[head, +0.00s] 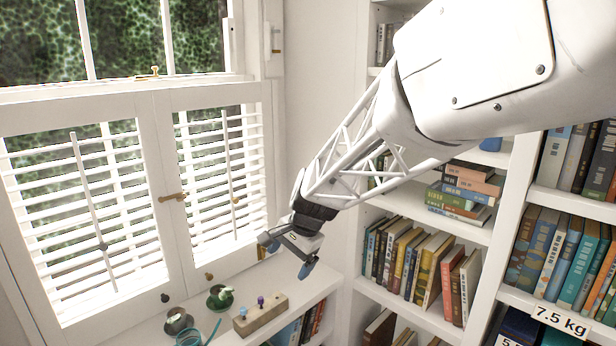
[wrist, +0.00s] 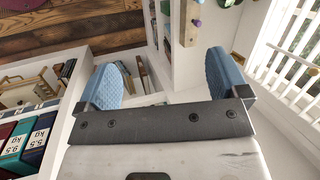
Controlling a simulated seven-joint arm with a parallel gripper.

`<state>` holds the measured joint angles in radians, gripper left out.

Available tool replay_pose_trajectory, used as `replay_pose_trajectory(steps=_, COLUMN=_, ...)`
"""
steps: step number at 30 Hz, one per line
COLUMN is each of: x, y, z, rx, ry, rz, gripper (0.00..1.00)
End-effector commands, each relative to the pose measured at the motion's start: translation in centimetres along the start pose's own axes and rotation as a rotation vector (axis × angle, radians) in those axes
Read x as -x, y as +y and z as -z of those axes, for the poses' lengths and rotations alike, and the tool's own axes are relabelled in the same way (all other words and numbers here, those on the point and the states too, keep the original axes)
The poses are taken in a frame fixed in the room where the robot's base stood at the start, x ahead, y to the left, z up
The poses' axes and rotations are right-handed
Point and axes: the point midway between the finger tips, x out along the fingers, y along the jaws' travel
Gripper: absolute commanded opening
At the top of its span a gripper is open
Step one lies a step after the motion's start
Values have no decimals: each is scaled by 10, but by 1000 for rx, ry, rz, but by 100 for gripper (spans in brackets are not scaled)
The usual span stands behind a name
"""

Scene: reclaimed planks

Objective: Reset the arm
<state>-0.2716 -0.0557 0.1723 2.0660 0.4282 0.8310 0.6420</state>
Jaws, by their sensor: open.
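My gripper (head: 286,256) hangs at the end of my white lattice arm, in front of the window corner and above the low white shelf top. Its two blue padded fingers are spread apart with nothing between them. In the wrist view, my gripper (wrist: 165,82) also shows both blue fingers wide apart and empty. The fingers appear clear of the shelf top and the shutters in the head view.
A wooden block with pegs (head: 260,316), a grey cup (head: 176,321) and a green item (head: 220,297) stand on the shelf top below. White shutters (head: 90,215) are at left. A bookcase (head: 490,225) full of books stands at right. Planks (wrist: 75,40) show in the wrist view.

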Motion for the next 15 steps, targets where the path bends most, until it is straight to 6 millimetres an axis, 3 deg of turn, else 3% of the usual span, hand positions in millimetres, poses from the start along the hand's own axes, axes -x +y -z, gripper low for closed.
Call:
replay_pose_trajectory(steps=4, x=28, y=35, z=-7, rx=71, ry=35, rz=-11, gripper=93)
replay_pose_trajectory(steps=15, x=79, y=123, z=-30, rx=248, ry=112, rz=-63, gripper=93)
